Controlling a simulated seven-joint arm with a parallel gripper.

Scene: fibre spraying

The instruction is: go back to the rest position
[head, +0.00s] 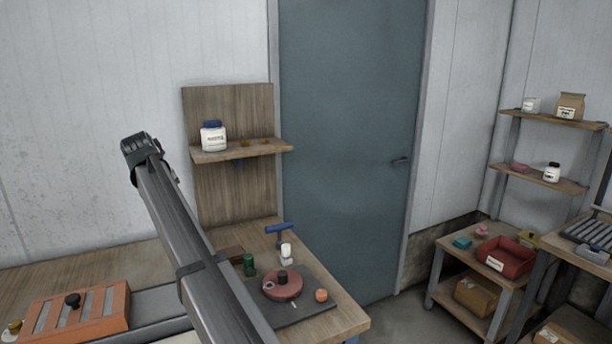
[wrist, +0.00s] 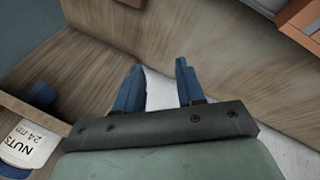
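My gripper (wrist: 160,68) shows in the wrist view with two blue fingers apart and nothing between them. It is open and empty, with wooden board surfaces beyond the fingertips. In the head view my grey arm reaches up from the bottom toward the upper left, and its dark end is left of the wall shelf. The fingers cannot be made out there. A white jar with a blue lid (head: 213,137) stands upright on the shelf. A jar labelled NUTS (wrist: 30,145) shows at the lower left of the wrist view, apart from the fingers.
The wooden shelf (head: 225,153) is close to my arm. Below it, the bench holds a red round piece (head: 283,287) on a dark mat, a green bottle (head: 249,264) and a blue-handled tool (head: 279,229). An orange slotted box (head: 75,312) stands at left. Racks stand at right.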

